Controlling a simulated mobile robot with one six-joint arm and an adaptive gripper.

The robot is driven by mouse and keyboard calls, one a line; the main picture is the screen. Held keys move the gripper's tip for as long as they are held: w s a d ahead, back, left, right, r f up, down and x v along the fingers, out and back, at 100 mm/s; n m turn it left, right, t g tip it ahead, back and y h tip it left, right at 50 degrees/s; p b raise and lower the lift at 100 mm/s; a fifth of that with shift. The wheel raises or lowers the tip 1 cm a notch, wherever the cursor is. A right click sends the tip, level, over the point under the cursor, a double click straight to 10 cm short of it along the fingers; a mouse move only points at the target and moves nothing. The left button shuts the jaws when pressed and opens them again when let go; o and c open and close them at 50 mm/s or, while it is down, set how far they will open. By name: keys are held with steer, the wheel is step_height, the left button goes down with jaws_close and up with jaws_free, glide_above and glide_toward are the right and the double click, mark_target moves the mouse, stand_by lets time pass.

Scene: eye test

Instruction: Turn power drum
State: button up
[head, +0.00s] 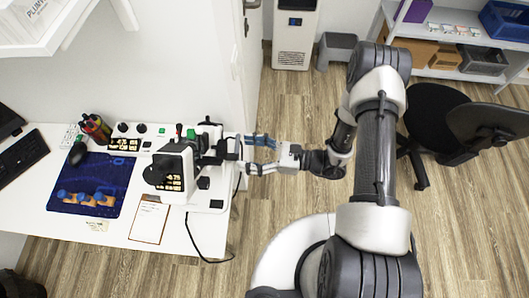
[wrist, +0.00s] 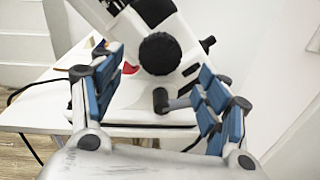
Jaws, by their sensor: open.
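The white eye-test instrument (head: 178,166) stands at the right end of the white table, and its body fills the middle of the wrist view (wrist: 118,93). A round black ribbed knob (wrist: 160,53), which looks like the power drum, is on its side facing me. My gripper (head: 249,154) is at the instrument's right side. Its blue-padded fingers (wrist: 160,88) are open and empty. The knob shows between and above the fingers in the wrist view; I see no contact. A smaller black knob or lever (wrist: 161,100) is lower, near the right finger. The head view does not show the drum clearly.
A white table (head: 100,232) carries a blue mat (head: 97,172), a clipboard (head: 149,222), a pen holder (head: 95,128) and a keyboard (head: 22,156). A black cable (head: 195,248) hangs at the front right. A wall is close behind. An office chair (head: 440,120) stands at right.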

steer(key=d, duration=0.4)
steer(key=s+d, duration=0.1)
steer(key=d, duration=0.1)
steer(key=shift+r, duration=0.1)
stand_by(0.3)
steer(key=s+r+n+g+h, duration=0.35)
steer(key=r+n, duration=0.25)
steer(key=r, duration=0.2)
steer(key=s+r+n+g+h, duration=0.2)
steer(key=r+n+g+h, duration=0.15)
steer(key=r+n, duration=0.35)
steer(key=s+d+r+n+t+h, duration=0.3)
steer(key=d+r+n+t+h, duration=0.1)
steer(key=d+r+h, duration=0.1)
steer(key=s+d+r+n+t+h, duration=0.4)
steer(key=d+r, duration=0.3)
steer(key=r, duration=0.3)
steer(key=shift+t+h, duration=0.4)
steer(key=shift+h, duration=0.4)
steer(key=shift+r, duration=0.1)
steer(key=shift+c, duration=0.3)
